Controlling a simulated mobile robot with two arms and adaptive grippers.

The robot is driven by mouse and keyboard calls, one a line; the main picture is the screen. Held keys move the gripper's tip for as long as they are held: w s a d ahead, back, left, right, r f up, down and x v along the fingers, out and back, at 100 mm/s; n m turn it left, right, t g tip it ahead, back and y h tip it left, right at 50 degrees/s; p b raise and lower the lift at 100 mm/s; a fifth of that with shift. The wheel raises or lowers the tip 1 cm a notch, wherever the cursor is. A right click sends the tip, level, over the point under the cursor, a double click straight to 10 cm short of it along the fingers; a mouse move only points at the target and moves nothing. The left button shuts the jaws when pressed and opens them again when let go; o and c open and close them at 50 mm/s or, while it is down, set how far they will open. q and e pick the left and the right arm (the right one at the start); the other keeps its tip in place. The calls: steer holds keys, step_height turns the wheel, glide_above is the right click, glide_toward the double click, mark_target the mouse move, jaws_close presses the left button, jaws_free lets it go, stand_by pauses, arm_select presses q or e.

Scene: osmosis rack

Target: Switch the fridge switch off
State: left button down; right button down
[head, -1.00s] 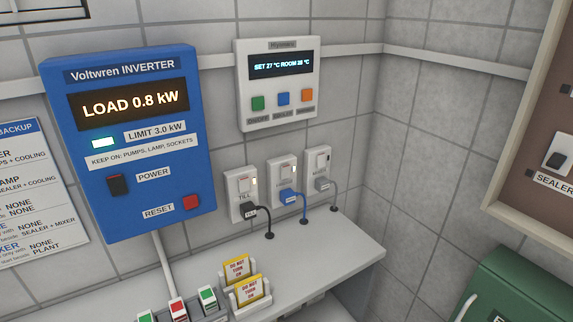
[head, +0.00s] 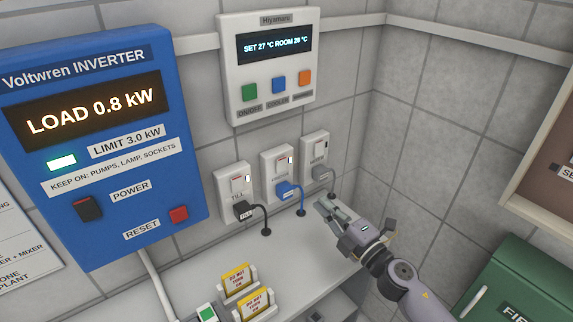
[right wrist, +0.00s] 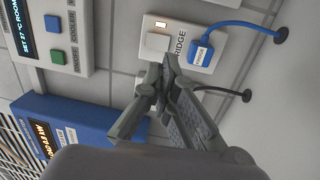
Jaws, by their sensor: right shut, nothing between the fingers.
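The fridge socket (head: 268,161) is the middle one of three white wall sockets. It carries a blue plug (head: 285,190) and a white rocker switch (head: 279,159). In the right wrist view its label reads "RIDGE", the first letter being covered. There the switch (right wrist: 157,44) has a lit indicator (right wrist: 160,25) beside it, and the blue plug (right wrist: 203,49) is seated. My right gripper (head: 325,207) is shut and empty, to the right of and below the fridge socket. In the right wrist view its fingertips (right wrist: 167,72) appear close to the switch; I cannot tell whether they touch. My left gripper is not in view.
The till socket (head: 226,206) is left of the fridge socket, another socket (head: 307,152) right of it. A white control panel (head: 270,105) hangs above, the blue inverter (head: 150,210) at left. A grey shelf (head: 190,277) lies below, with yellow "do not turn on" tags (head: 237,280).

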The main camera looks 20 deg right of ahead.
mark_target(284, 164)
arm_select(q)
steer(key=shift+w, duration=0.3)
arm_select(e)
steer(key=shift+a+r+n+y, duration=0.3)
steer(key=shift+r+n, duration=0.1)
steer(key=shift+n, duration=0.1)
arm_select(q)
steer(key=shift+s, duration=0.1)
arm_select(e)
steer(key=shift+s+d, duration=0.1)
